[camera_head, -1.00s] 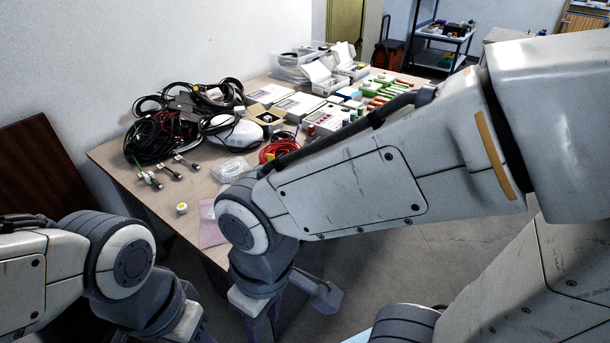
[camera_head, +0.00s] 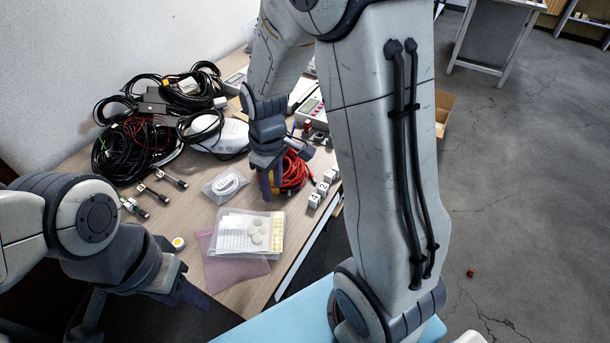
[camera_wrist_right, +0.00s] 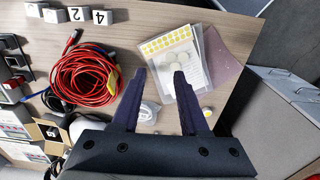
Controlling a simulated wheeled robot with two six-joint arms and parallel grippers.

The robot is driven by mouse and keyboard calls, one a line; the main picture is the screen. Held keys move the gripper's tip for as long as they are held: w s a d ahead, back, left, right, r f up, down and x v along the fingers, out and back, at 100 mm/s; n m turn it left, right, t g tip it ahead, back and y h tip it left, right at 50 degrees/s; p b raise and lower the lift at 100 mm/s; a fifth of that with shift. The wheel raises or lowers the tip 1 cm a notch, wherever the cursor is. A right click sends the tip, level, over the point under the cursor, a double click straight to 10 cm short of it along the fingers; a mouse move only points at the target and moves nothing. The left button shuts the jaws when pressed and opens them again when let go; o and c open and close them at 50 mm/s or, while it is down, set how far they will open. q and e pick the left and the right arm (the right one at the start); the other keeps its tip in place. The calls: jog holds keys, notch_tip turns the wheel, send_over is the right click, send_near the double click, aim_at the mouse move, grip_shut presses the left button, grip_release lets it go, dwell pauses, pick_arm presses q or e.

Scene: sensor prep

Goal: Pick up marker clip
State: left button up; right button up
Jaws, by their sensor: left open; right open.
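Small white numbered blocks (camera_head: 322,189), possibly the marker clips, stand in a row near the table's right edge. They also show at the top left of the right wrist view (camera_wrist_right: 77,14), with "4" and "2" legible. My right gripper (camera_head: 285,172) is above the table by the red cable coil, left of the blocks. In the right wrist view its fingers (camera_wrist_right: 160,75) are apart with nothing held between them. My left gripper (camera_head: 140,303) is open at the lower left, off the table's front edge and far from the blocks. My right arm hides part of the table behind it.
The red cable coil (camera_wrist_right: 85,75) lies beside the blocks. A clear bag with white discs (camera_head: 238,232) lies on a pink sheet (camera_head: 222,274) at the front. A bagged white coil (camera_head: 226,184) and black cables (camera_head: 135,148) lie further left.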

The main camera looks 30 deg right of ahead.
jog(key=w+d+f+p, duration=0.1)
jog(key=d+f, duration=0.1)
jog(key=d, duration=0.4)
jog(key=w+d+f+p, duration=0.1)
jog(key=w+d+f, duration=0.1)
jog(key=d, duration=0.4)
send_over(314, 197)
notch_tip(314, 197, down, 4)
jog(key=shift+f, duration=0.25)
notch_tip(314, 197, down, 5)
jog(key=shift+s+r+p, duration=0.1)
jog(key=shift+r+p, duration=0.1)
jog(key=shift+p, duration=0.5)
jog(key=shift+f, duration=0.6)
pick_arm(q)
notch_tip(314, 197, up, 5)
jog(key=shift+s+f, duration=0.1)
pick_arm(e)
grip_shut()
